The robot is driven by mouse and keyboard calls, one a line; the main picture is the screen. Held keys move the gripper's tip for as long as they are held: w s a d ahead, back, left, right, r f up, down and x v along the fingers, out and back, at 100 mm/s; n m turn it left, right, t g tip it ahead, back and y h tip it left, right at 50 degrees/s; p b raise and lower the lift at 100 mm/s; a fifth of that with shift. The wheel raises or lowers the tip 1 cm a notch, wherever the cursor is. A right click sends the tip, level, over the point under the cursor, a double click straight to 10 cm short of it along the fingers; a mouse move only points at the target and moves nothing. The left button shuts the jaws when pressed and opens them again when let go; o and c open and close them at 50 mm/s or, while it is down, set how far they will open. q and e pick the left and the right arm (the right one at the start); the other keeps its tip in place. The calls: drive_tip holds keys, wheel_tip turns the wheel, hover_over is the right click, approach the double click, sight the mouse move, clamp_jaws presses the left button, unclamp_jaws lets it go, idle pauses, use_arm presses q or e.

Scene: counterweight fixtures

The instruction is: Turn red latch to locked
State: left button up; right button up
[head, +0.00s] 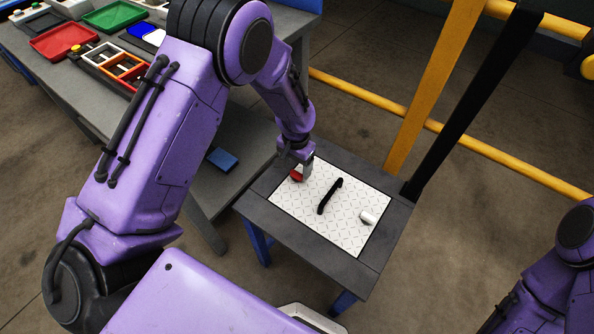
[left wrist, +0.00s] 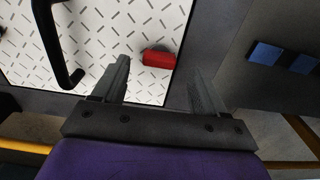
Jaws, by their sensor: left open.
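The red latch (head: 296,175) sits near the far left corner of a white patterned plate (head: 290,212) on a small grey table. In the left wrist view the red latch (left wrist: 158,58) lies ahead of the fingertips, a little left of the middle of the gap. My left gripper (head: 302,170) is at the latch in the head view and hides part of it. In the left wrist view the left gripper (left wrist: 160,78) is open, with nothing between its fingers. I cannot tell whether a finger touches the latch. My right gripper is not in view.
A black handle (head: 330,195) stands on the plate's middle, and a white cylinder (head: 368,217) is at its right. A grey workbench (head: 215,185) with coloured trays is at the left. Yellow rails (head: 480,148) and an upright post (head: 425,85) stand behind the table.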

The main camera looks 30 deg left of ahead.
sight(296, 173)
use_arm(q)
wheel_tip(296, 173, down, 3)
drive_tip(key=shift+f, duration=0.15)
drive_tip(key=shift+c, duration=0.3)
drive_tip(key=c, duration=1)
